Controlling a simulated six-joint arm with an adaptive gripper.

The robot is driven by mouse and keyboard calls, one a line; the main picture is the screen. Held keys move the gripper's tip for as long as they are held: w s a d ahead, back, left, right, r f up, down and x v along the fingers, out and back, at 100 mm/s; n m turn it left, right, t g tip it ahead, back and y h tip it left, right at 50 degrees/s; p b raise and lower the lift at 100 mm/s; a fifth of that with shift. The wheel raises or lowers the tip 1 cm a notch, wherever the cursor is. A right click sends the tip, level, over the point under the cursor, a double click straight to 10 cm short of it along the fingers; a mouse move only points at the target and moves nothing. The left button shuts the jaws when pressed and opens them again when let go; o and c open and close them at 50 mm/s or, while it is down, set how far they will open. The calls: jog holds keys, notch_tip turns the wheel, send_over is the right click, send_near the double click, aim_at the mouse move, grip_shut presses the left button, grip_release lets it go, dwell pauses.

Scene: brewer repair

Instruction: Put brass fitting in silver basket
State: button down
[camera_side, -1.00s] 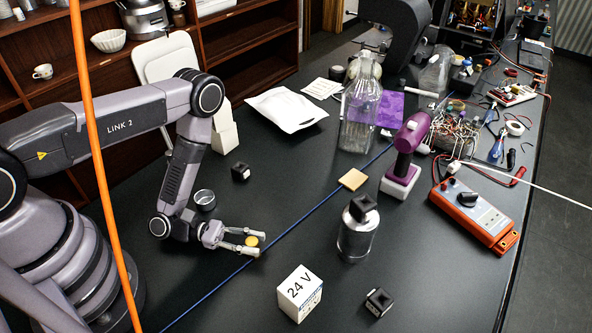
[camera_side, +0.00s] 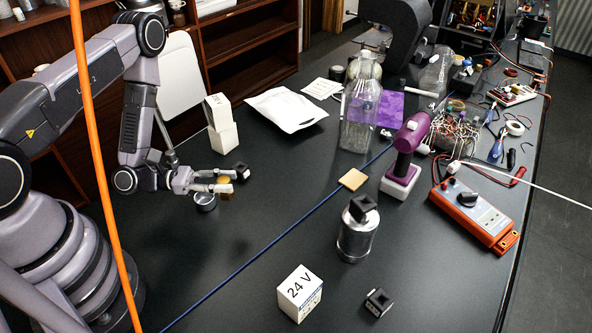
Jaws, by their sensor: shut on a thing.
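The brass fitting (camera_side: 225,191) is a small yellow-brown piece, held between the fingertips of my gripper (camera_side: 226,182). My gripper is shut on it and points to the right, at the left side of the table.
A blue cable (camera_side: 270,249) crosses the table. A metal canister (camera_side: 356,236) and a 24 V box (camera_side: 299,293) stand farther right. The table between is clear.

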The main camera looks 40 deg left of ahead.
jog(key=n+t+y, duration=0.2)
send_over(203, 192)
jog(key=s+d, duration=0.1)
jog(key=d, duration=0.1)
notch_tip(203, 192, down, 4)
jog(key=shift+a+f, duration=0.1)
jog(key=shift+f, duration=2.3)
jog(key=shift+f, duration=0.15)
jog(key=c, duration=0.9)
grip_release()
jog(key=shift+o, duration=0.2)
